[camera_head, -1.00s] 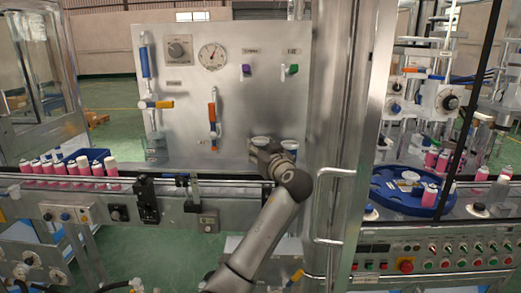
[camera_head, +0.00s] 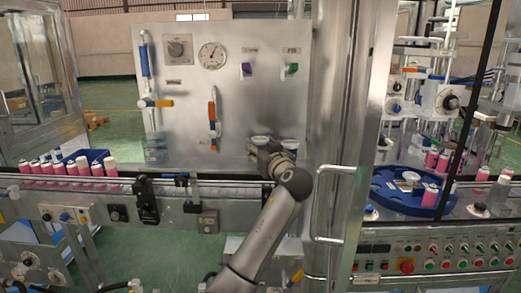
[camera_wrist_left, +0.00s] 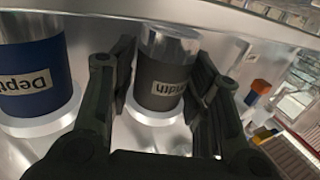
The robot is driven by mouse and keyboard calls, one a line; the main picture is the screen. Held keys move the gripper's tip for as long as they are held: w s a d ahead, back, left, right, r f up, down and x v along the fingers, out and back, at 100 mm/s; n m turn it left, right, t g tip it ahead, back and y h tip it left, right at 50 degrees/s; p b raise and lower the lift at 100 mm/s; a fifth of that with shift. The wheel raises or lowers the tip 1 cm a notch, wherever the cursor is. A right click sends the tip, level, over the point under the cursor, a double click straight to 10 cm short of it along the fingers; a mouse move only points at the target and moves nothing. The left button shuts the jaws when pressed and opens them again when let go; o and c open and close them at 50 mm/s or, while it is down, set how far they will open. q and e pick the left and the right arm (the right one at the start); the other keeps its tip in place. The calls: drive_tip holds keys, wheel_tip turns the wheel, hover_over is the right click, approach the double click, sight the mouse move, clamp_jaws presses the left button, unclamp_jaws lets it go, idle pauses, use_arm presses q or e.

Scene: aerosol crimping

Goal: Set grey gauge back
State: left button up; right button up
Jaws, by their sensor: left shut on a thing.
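The grey gauge (camera_wrist_left: 162,84) has a dark grey body, a pale "Depth" label and a shiny metal top. In the left wrist view it stands between the fingers of my left gripper (camera_wrist_left: 158,72), which is shut on it. Its lower end is at a white round seat (camera_wrist_left: 152,116); I cannot tell whether it rests fully in it. A blue gauge (camera_wrist_left: 34,80) with a similar label stands beside it on its own white seat. In the head view my left gripper (camera_head: 262,148) is at the foot of the panel and largely hides the gauges. My right gripper is out of view.
A steel panel (camera_head: 190,105) with valves and a dial rises behind the gripper. A conveyor with pink cans (camera_head: 85,170) runs at left. A door frame with a handle (camera_head: 318,205) stands close on the right, with a blue rotary tray (camera_head: 385,195) beyond.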

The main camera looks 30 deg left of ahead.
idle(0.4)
use_arm(q)
drive_tip(key=shift+f+b, duration=0.55)
drive_tip(key=shift+b, duration=0.15)
idle(0.4)
drive_tip(key=o, duration=1.2)
wheel_tip(320, 180, up, 10)
